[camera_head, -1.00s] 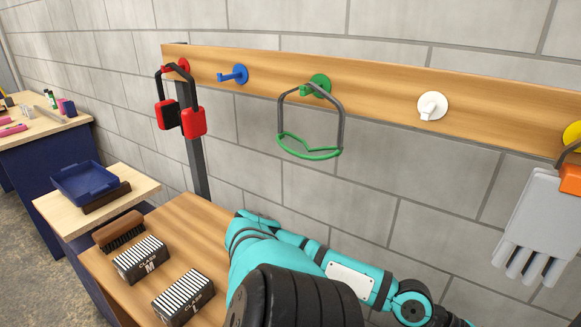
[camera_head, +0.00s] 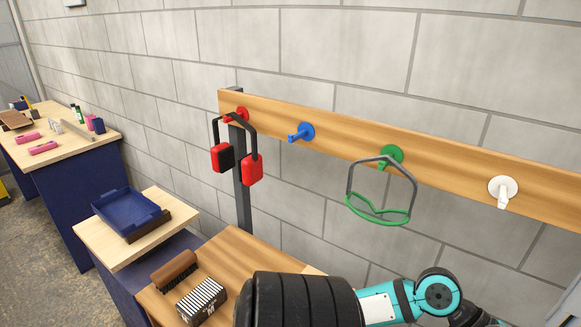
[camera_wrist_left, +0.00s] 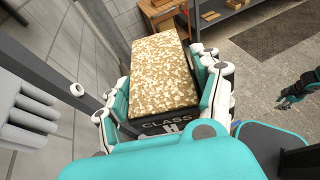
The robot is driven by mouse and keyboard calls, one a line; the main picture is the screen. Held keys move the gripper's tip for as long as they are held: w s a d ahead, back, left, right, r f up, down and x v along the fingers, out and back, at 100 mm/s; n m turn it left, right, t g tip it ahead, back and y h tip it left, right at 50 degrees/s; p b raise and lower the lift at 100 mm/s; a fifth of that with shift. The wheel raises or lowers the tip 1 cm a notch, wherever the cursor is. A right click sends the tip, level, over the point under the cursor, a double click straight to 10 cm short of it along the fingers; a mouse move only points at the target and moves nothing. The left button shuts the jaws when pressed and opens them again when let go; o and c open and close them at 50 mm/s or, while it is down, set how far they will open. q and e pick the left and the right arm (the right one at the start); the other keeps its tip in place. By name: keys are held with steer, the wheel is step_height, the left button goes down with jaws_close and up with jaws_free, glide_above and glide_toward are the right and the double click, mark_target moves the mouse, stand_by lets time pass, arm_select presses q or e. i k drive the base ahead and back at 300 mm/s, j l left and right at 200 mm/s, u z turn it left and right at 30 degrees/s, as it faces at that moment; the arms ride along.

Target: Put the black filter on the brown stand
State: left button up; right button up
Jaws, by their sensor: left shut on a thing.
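My left gripper (camera_wrist_left: 160,72) is shut on a black-sided filter (camera_wrist_left: 166,124) marked "CLASS H", with a speckled tan face, in the left wrist view. Its fingers lie along both sides of the filter. The head view does not show this gripper or the held filter. I cannot tell for sure which thing is the brown stand; a flat brown object (camera_head: 15,119) lies on the far-left table. A teal and black arm end (camera_wrist_left: 297,85), probably my right gripper, is at the right of the left wrist view; its fingers are too small to judge.
A wall rail (camera_head: 340,128) carries coloured hooks, red earmuffs (camera_head: 251,169) and a green-rimmed visor (camera_head: 378,212). A striped filter (camera_head: 201,300) and a brush (camera_head: 173,270) sit on the near table. A blue tray (camera_head: 129,212) is on a lower table. Open floor lies left.

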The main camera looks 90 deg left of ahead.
mark_target(228, 257)
steer(key=u, duration=2.35)
